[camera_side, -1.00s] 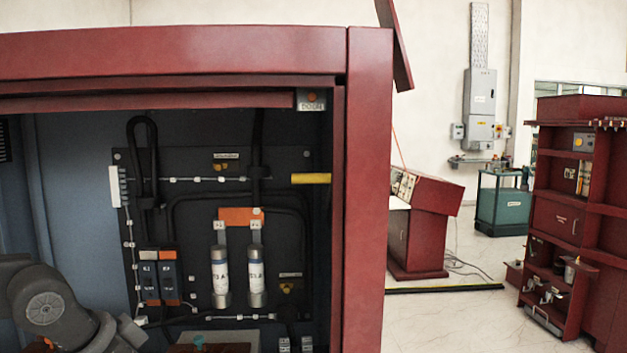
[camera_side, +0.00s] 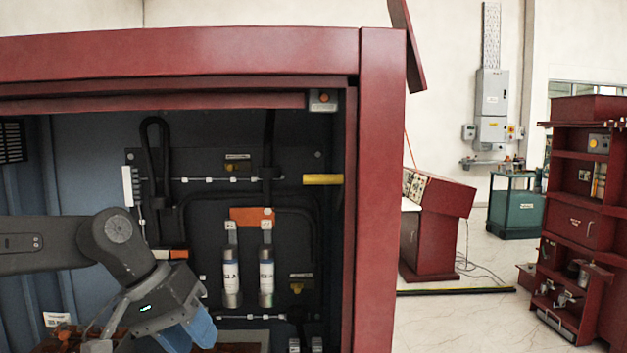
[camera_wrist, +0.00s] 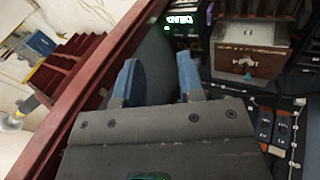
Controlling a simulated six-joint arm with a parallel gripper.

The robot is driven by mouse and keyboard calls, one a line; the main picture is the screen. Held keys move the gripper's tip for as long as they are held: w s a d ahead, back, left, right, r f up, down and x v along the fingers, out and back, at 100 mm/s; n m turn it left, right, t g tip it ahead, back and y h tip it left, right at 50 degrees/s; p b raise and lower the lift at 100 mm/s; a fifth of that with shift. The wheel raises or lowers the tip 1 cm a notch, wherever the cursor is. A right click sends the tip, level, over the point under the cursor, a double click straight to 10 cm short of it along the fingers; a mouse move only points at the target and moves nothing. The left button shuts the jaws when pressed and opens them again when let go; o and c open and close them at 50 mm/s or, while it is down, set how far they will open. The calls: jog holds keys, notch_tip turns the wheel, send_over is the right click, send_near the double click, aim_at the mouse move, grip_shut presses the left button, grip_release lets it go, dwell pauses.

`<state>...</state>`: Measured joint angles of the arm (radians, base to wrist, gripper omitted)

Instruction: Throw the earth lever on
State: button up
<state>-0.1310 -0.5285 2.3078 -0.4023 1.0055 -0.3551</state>
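No part is clearly marked as the earth lever. A yellow bar (camera_side: 322,179) sticks out horizontally at the right inner side of the red cabinet (camera_side: 376,200) in the side view; I cannot tell if it is the lever. My gripper (camera_side: 192,335) is low in the cabinet opening, left of and well below the bar, its blue fingers pointing down. In the wrist view the two blue fingers of my gripper (camera_wrist: 158,75) stand apart with nothing between them. A grey rod with a yellow part (camera_wrist: 30,103) shows at the left there.
Two white-and-silver cylinders (camera_side: 266,277) stand on the dark back panel, right of my gripper. The cabinet's red right post bounds the opening. A brown labelled block (camera_wrist: 250,50) lies upper right in the wrist view. The middle of the opening is free.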

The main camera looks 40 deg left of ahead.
jog(key=shift+o, duration=1)
jog(key=w+a+r+n+h, duration=0.1)
jog(key=w+r+n+h, duration=0.2)
jog(key=w+r+n, duration=0.2)
jog(key=w+n, duration=0.2)
jog(key=shift+w+r+t+h, duration=0.25)
jog(key=shift+w+t+h, duration=0.05)
jog(key=shift+w+t, duration=0.1)
jog(key=n+t+h, duration=0.6)
jog(key=n+t, duration=0.1)
jog(key=n, duration=0.8)
send_near(310, 179)
jog(key=x, duration=1)
jog(key=shift+w+a, duration=0.3)
jog(key=shift+w, duration=0.1)
jog(key=shift+c, duration=0.2)
grip_shut()
